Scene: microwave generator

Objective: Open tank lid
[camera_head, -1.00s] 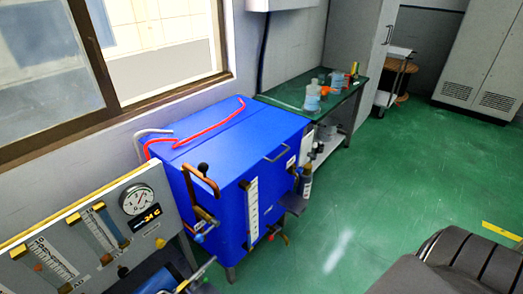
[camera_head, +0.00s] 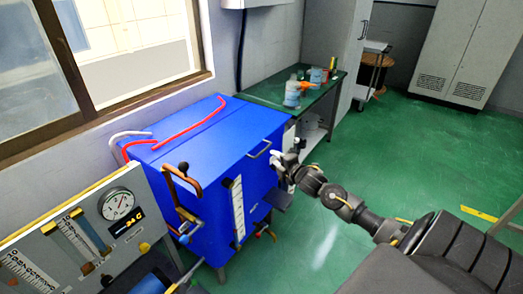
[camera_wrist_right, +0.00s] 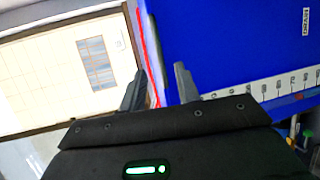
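The blue tank (camera_head: 215,165) stands against the wall under the window. Its flat top lid (camera_head: 205,130) is closed, with a grey bar handle (camera_head: 259,150) at the front edge on the right. My right gripper (camera_head: 277,162) comes in from the lower right, close to the tank's right front corner, just below and right of the handle. In the right wrist view the right gripper (camera_wrist_right: 160,85) has its two fingers apart with nothing between them; the blue tank (camera_wrist_right: 230,45) fills the upper right. The left gripper is not in view.
A gauge panel (camera_head: 85,230) stands at the lower left. A green table (camera_head: 265,95) with bottles is behind the tank. A copper pipe (camera_head: 185,180) rises at the tank's front. Green floor to the right is clear.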

